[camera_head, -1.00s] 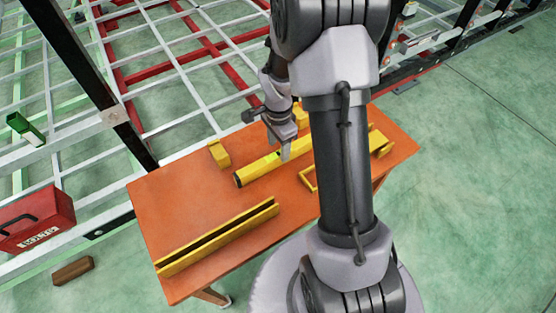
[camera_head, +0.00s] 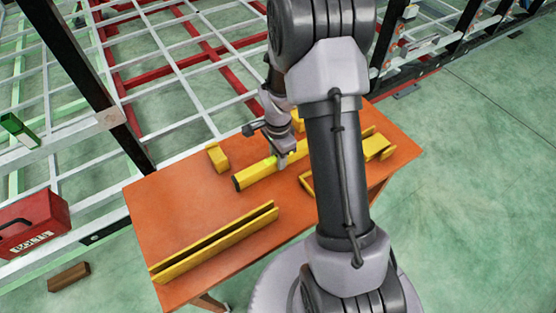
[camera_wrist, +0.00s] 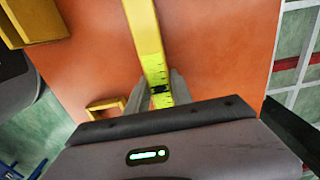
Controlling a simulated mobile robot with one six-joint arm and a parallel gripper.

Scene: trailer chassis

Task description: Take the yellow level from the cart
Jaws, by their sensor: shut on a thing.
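The yellow level (camera_head: 256,174) is a long bar with a dark end cap and a bright yellow-green section, above the orange cart top (camera_head: 160,205). My gripper (camera_head: 284,159) is shut on the level, with one finger on each side of it. In the wrist view the level (camera_wrist: 147,40) runs up from between the fingertips of my gripper (camera_wrist: 162,92). My arm hides the level's right part in the head view. I cannot tell whether the level still touches the cart top.
A long yellow channel (camera_head: 215,243) lies along the cart's near edge. A small yellow block (camera_head: 218,157) stands behind the level, and a yellow piece (camera_head: 378,147) lies at the right. A red toolbox (camera_head: 32,226) and brown block (camera_head: 69,277) are left of the cart. The trailer frame (camera_head: 170,72) stands behind.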

